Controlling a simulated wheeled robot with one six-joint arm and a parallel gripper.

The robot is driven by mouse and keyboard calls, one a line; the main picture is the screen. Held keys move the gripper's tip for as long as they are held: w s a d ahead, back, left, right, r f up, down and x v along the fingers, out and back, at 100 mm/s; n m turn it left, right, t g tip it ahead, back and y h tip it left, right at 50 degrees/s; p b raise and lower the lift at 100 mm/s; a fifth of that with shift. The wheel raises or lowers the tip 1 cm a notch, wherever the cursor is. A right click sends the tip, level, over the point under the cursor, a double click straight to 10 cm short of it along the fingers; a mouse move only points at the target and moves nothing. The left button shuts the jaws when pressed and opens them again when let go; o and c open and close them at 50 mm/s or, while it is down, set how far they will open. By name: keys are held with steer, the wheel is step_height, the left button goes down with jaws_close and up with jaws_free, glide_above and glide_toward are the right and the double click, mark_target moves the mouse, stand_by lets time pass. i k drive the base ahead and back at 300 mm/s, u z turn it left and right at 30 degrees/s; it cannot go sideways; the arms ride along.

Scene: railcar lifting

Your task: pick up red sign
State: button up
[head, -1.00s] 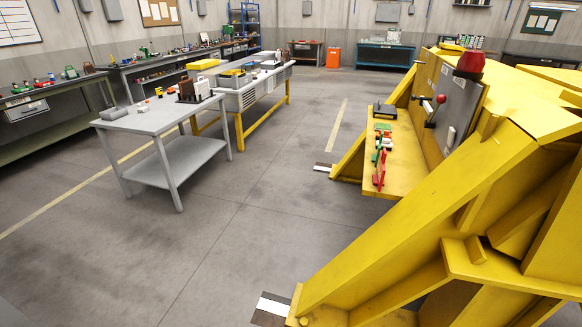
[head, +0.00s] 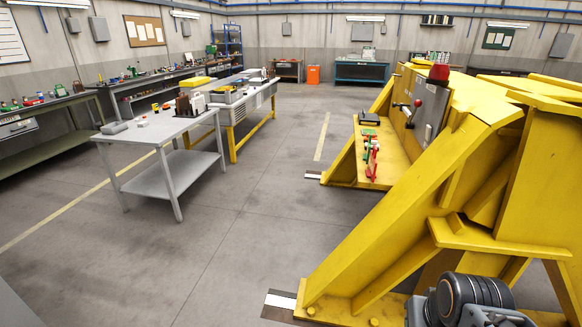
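Small red pieces (head: 372,168) stand at the front of a yellow ledge (head: 388,178) on the yellow lifting machine, beside green and white pieces (head: 368,136). They are too small for me to tell which is the red sign. My gripper is not in view. A dark grey, rounded part of my arm shows at the bottom right, in front of the machine's base and well short of the ledge.
The yellow machine (head: 440,205) fills the right side, with a red lamp (head: 439,73) and a grey control panel (head: 428,108). A grey table (head: 160,135) with small items stands at left. Open floor (head: 250,220) lies between them. An orange bin (head: 313,75) is at the back.

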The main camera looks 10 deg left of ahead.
mark_target(372, 165)
steer(key=u, duration=0.55)
steer(key=i, duration=1.65)
